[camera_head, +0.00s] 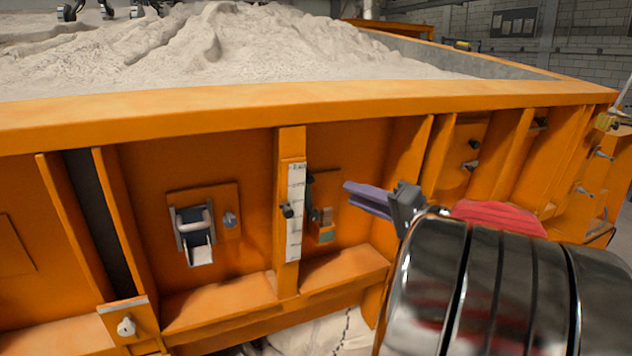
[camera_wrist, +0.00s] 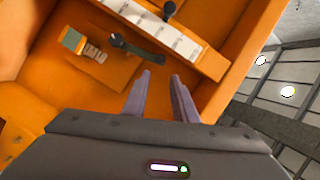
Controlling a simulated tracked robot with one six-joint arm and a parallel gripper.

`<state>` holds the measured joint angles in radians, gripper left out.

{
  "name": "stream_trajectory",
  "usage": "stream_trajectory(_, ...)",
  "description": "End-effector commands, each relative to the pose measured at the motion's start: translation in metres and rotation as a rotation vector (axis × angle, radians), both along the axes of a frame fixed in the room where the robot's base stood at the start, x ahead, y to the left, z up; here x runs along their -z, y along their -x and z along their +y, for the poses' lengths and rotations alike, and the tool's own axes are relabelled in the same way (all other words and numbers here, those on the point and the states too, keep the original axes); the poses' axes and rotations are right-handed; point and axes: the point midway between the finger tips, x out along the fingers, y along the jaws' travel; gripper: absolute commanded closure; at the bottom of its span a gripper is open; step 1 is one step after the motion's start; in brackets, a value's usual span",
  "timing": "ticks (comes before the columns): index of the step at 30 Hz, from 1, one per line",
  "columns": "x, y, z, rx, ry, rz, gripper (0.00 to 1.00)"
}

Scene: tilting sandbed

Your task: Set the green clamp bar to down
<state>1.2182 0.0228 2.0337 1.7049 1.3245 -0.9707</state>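A dark clamp bar (camera_head: 309,190) stands roughly upright beside the white scale strip on the orange side wall. In the wrist view the bar (camera_wrist: 140,51) runs from a thick rounded end to a thinner end, roughly parallel to the strip. A small green patch (camera_head: 326,237) sits on the plate below it and also shows in the wrist view (camera_wrist: 72,40). I see no green on the bar itself. My gripper (camera_head: 347,195) is to the right of the bar, apart from it. In the wrist view its purple fingers (camera_wrist: 160,76) are apart and empty.
The white scale strip (camera_head: 295,225) carries a dark knob (camera_head: 287,210). To its left is a plate with a metal latch (camera_head: 195,235). Upright orange ribs (camera_head: 438,160) stand out from the wall to the right. Sand (camera_head: 240,50) fills the bed above.

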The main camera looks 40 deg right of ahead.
Motion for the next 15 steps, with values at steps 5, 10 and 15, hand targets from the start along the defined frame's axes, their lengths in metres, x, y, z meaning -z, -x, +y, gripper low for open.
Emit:
stream_trajectory(5,0.000,-0.018,0.002,-0.003,0.000,0.000,0.75)
stream_trajectory(10,0.000,-0.041,0.003,-0.002,0.000,0.001,0.75)
stream_trajectory(15,0.000,-0.066,0.005,-0.002,0.000,0.000,0.75)
